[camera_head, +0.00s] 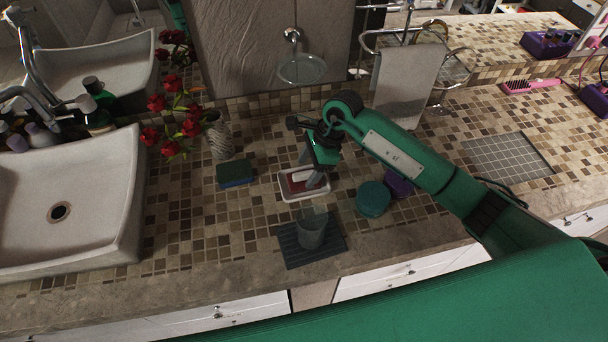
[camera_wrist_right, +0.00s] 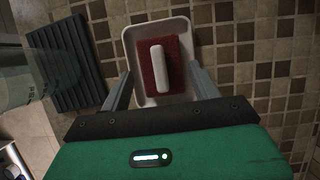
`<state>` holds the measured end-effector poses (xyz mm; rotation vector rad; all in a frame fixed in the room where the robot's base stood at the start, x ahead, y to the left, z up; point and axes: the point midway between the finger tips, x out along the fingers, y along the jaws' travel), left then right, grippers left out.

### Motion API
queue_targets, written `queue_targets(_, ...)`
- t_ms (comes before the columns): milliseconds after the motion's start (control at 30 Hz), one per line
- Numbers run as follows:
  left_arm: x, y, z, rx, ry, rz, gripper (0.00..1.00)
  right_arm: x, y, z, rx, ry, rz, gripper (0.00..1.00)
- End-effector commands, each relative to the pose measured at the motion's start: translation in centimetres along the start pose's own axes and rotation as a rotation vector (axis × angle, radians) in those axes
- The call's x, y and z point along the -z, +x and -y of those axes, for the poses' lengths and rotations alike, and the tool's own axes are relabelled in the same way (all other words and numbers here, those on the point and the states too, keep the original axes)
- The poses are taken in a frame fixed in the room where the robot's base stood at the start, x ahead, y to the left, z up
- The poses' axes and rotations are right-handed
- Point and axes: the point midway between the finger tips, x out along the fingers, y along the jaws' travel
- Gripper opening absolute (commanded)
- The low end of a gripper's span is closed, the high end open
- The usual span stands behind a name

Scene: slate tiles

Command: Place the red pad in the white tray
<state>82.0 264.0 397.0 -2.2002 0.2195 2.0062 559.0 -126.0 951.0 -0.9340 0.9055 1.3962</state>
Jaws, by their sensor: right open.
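The red pad (camera_wrist_right: 176,58) with a white bar-shaped handle on top lies inside the white tray (camera_wrist_right: 131,42), on its floor as far as I can see. In the head view the tray (camera_head: 289,198) stands on the tiled counter, with the pad (camera_head: 290,185) partly hidden by my gripper. My right gripper (camera_head: 310,171) is over the tray, pointing down. In the right wrist view its fingers (camera_wrist_right: 160,80) are spread apart, one on each side of the pad, with clear gaps and nothing held. My left gripper is not in view.
A clear glass (camera_head: 311,230) stands on a dark ribbed mat (camera_head: 330,251) in front of the tray. A green-and-blue sponge (camera_head: 235,173) lies left; a teal round container (camera_head: 373,199) and a purple item (camera_head: 399,184) sit right. A vase of red roses (camera_head: 219,140) stands back left.

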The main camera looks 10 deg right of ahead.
Motion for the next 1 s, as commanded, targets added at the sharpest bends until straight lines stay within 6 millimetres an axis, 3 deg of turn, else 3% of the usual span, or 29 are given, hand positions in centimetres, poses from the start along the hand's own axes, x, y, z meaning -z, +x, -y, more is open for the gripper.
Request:
queue_targets(200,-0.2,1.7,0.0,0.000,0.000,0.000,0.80,0.2,-4.7,0.1,0.006,-0.001,-0.001,0.63)
queue_targets(400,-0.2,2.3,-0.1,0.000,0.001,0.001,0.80,0.1,-7.8,0.1,0.003,-0.001,0.001,0.63)
queue_targets(600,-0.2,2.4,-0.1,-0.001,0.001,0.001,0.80,0.0,-8.8,0.0,0.001,0.000,0.001,0.63)
queue_targets(1000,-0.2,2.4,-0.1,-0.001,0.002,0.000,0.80,0.0,-8.8,0.0,0.000,0.000,0.001,0.63)
